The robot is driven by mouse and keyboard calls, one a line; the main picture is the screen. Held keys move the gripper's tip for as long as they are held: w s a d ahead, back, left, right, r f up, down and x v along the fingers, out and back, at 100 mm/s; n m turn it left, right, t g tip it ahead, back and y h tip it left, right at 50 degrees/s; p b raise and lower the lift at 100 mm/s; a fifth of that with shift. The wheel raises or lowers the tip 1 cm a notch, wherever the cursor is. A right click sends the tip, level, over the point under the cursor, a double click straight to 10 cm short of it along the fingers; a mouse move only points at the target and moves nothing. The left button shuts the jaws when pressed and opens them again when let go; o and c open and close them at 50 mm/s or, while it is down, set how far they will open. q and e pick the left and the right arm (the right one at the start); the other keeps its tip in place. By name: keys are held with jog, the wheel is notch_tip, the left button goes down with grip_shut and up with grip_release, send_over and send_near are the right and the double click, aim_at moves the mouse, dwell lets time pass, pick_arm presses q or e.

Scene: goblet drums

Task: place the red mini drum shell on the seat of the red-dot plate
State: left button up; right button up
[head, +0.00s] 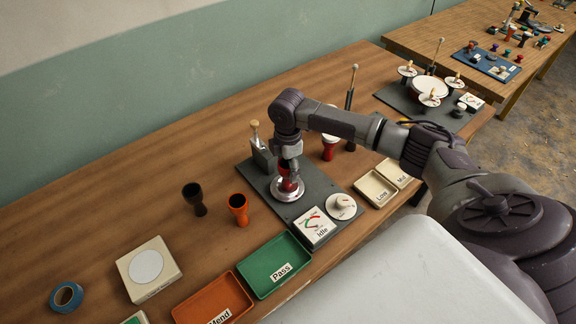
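My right gripper (290,172) points down over the dark plate and appears shut on a red mini drum shell (289,185). The gripper hides much of the shell. The shell is right over a round silvery seat (287,194) on the dark plate (318,186); I cannot tell whether it touches the seat. No red dot can be made out on this plate. A red drum with a pale top (329,147) stands behind my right arm. My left gripper is not in view.
The dark plate also bears a dial (341,206), an "Idle" gauge (314,228) and a post (258,150). Black (194,198) and orange (238,209) shells stand left. Green "Pass" (273,266) and orange "Mend" (214,300) trays lie in front. Cream trays (376,189) lie right.

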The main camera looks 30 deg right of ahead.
jog(key=shift+o, duration=0.2)
notch_tip(320, 180, up, 12)
jog(key=b, duration=0.2)
jog(key=shift+r, duration=0.2)
jog(key=shift+f, duration=0.1)
dwell(0.6)
